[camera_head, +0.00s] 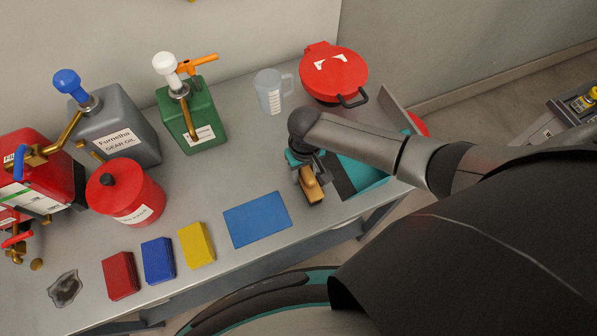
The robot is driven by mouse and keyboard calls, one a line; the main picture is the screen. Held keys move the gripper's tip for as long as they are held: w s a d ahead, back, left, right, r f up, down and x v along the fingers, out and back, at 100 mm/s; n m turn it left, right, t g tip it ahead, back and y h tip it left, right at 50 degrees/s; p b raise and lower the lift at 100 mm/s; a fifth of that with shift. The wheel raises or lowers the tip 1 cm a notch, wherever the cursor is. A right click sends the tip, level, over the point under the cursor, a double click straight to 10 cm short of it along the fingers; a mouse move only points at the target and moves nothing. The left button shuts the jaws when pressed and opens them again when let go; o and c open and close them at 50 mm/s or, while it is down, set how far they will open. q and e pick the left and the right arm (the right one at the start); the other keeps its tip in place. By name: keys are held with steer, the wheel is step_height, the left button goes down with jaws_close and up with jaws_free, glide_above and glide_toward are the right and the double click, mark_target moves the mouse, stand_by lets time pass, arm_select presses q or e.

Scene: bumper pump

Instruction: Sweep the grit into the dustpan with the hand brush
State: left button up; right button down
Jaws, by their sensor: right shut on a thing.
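My right gripper (308,178) points down over the table's right part, shut on a tan, wooden-looking block that I take for the hand brush (313,191). Its bristles cannot be made out. Just right of it, partly hidden under my right arm, lies a teal piece with a dark strip, likely the dustpan (367,182). I cannot tell whether brush and dustpan touch. No grit can be clearly made out. A dark grey irregular patch (65,288) lies at the table's front left; I cannot tell what it is. My left gripper is out of view.
A red lidded can (333,75) and measuring jug (270,92) stand at the back. Green (192,118) and grey (118,135) pump canisters and a red pot (126,192) stand left. Red, blue and yellow blocks and a blue mat (257,220) line the front. The table's middle is clear.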

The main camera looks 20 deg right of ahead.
mark_target(339, 168)
steer(key=shift+d+p, duration=0.4)
steer(key=shift+d, duration=2.1)
steer(key=shift+s+f, duration=0.1)
steer(key=shift+d, duration=0.1)
steer(key=shift+s+d+r+p, duration=0.15)
steer(key=shift+d+p, duration=0.15)
steer(key=shift+d, duration=0.8)
steer(key=shift+d+r+p, duration=0.1)
steer(key=shift+d+p, duration=0.2)
steer(key=shift+d, duration=3.4)
steer(key=shift+r, duration=0.1)
